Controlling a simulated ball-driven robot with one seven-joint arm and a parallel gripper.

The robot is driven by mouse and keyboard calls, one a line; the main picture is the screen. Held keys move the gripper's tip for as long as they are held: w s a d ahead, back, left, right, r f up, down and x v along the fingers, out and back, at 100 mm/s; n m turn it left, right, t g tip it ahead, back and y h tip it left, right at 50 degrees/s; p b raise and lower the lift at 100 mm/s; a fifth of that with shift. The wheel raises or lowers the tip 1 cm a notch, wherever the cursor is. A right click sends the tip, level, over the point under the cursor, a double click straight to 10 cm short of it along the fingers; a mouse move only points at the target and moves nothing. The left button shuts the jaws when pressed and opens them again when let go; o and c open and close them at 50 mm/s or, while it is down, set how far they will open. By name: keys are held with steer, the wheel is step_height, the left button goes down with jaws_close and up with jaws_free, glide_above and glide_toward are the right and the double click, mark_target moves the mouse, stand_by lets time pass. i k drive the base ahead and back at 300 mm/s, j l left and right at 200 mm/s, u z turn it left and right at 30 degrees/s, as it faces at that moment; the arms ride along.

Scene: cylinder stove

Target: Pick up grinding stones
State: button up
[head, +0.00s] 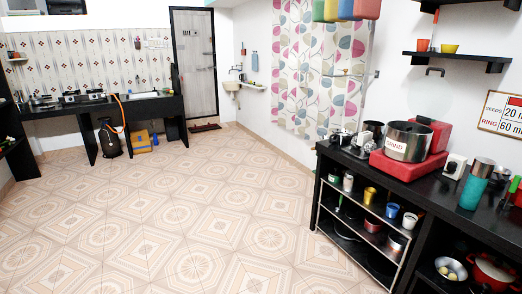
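A steel drum labelled "GRIND" (407,141) sits on a red base (408,168) on the black counter at the right of the head view. A red block stands behind it. I cannot see the inside of the drum well enough to tell whether grinding stones are in it, and no grinding stones are clearly visible elsewhere. My gripper is not in view.
The black counter (450,185) also holds a teal bottle (475,185), a white appliance (454,166) and small pots. Shelves below hold cups and bowls. A sign (503,114) hangs on the wall. The tiled floor (150,220) is clear. A stove counter stands far left.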

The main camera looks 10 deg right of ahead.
mark_target(364, 139)
steer(key=i, duration=2.05)
